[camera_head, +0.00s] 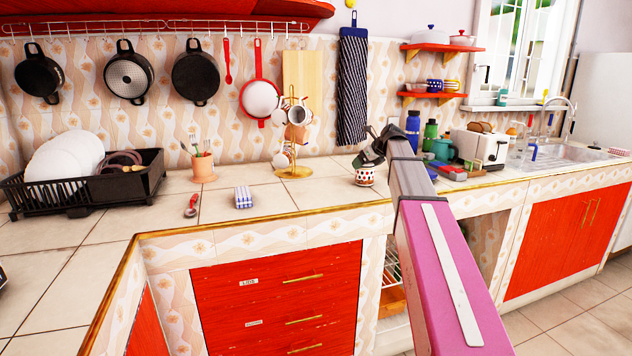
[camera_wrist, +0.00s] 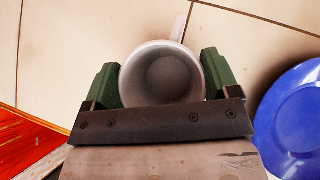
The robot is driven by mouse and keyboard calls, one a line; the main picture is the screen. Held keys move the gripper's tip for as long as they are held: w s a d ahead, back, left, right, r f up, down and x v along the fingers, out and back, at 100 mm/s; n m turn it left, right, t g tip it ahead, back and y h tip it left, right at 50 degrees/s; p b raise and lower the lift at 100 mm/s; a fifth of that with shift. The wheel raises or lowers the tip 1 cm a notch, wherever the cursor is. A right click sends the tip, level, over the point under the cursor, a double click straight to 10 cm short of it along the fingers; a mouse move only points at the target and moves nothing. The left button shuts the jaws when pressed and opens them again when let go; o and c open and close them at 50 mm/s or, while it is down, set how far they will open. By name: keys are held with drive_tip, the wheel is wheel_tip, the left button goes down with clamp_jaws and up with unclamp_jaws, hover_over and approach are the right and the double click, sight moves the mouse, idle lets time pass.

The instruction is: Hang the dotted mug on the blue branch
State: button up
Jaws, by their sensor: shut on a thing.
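A small white mug with red dots (camera_head: 365,178) is at the counter, right of the mug tree. In the wrist view the mug (camera_wrist: 162,82) shows from above, its mouth up and its handle pointing away at the top. My gripper (camera_head: 368,158) is over the mug, and its green fingers (camera_wrist: 160,68) are shut on the mug's two sides. I cannot tell whether the mug still touches the counter. The gold mug tree (camera_head: 294,172) stands left of my gripper, with several mugs hanging on it. I cannot make out a blue branch at this size.
A blue plate (camera_wrist: 296,118) lies close to the right of my gripper. A toaster (camera_head: 481,148), bottles and a teal mug (camera_head: 443,149) crowd the counter to the right. A striped towel (camera_head: 352,92) hangs behind. The counter front left of the mug is fairly clear.

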wheel_tip(320, 180, up, 6)
drive_tip(key=shift+f, duration=0.15)
idle(0.4)
idle(0.3)
drive_tip(key=s+f+m+t+h, duration=0.1)
drive_tip(key=s+f+m+h, duration=0.1)
drive_tip(key=s, duration=1)
drive_tip(key=s+f+m+t+h, duration=0.1)
drive_tip(key=s+f+m, duration=0.15)
drive_tip(key=s, duration=0.85)
drive_tip(key=w+a+r+n+t, duration=0.1)
drive_tip(key=w+a+t, duration=0.35)
drive_tip(key=w, duration=0.65)
drive_tip(key=w+a+t, duration=0.4)
drive_tip(key=w+a, duration=0.2)
drive_tip(key=w, duration=0.5)
drive_tip(key=shift+w+a+f+n+t, duration=0.25)
drive_tip(key=shift+w+a+t, duration=0.3)
drive_tip(key=shift+w+a, duration=1.3)
drive_tip(key=shift+w+a+f+n+t, duration=0.2)
drive_tip(key=shift+w+a+f+t, duration=0.3)
drive_tip(key=shift+a, duration=2.6)
drive_tip(key=shift+w+a+f+n+t, duration=0.2)
drive_tip(key=shift+w+a+t, duration=0.4)
drive_tip(key=shift+w+a, duration=1.3)
